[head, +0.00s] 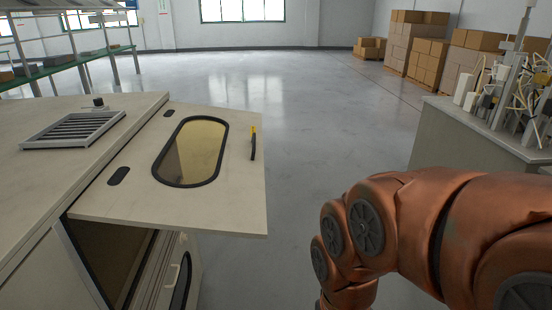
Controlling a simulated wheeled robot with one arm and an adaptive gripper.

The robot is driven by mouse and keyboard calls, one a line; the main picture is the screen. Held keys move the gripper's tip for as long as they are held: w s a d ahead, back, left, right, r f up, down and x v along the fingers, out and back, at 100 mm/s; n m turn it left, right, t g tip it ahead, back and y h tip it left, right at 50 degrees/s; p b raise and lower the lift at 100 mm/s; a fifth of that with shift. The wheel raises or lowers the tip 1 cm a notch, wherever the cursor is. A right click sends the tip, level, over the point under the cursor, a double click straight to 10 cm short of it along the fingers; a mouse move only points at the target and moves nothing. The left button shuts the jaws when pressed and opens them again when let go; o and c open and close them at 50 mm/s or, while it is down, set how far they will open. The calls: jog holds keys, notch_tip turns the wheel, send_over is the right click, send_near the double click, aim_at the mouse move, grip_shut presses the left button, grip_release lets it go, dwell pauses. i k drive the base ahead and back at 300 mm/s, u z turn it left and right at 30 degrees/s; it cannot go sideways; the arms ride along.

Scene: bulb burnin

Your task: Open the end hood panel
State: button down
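The end hood panel (230,205) is a beige flap with a dark-rimmed oval yellowish window (190,152). It is raised and sticks out sideways from the top of the beige hood cabinet (60,195), roughly level with the cabinet top. A black and yellow handle (253,143) is near its outer edge. Two dark oval fittings sit by the hinge side. Under the panel the cabinet's end opening (105,245) shows a dark interior. My copper-coloured arm is at the lower right, apart from the panel. My gripper is outside the picture.
A light door-like part with a handle (185,270) shows below the panel. A bench with tubing and instruments (470,140) stands at right. Cardboard boxes (415,45) are stacked at the back right, and a green shelf rack (65,65) is at left. The floor between is clear.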

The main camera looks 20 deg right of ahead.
aim_at(130, 191)
jog(key=z, duration=0.9)
jog(key=i, duration=0.6)
jog(key=u, duration=2.3)
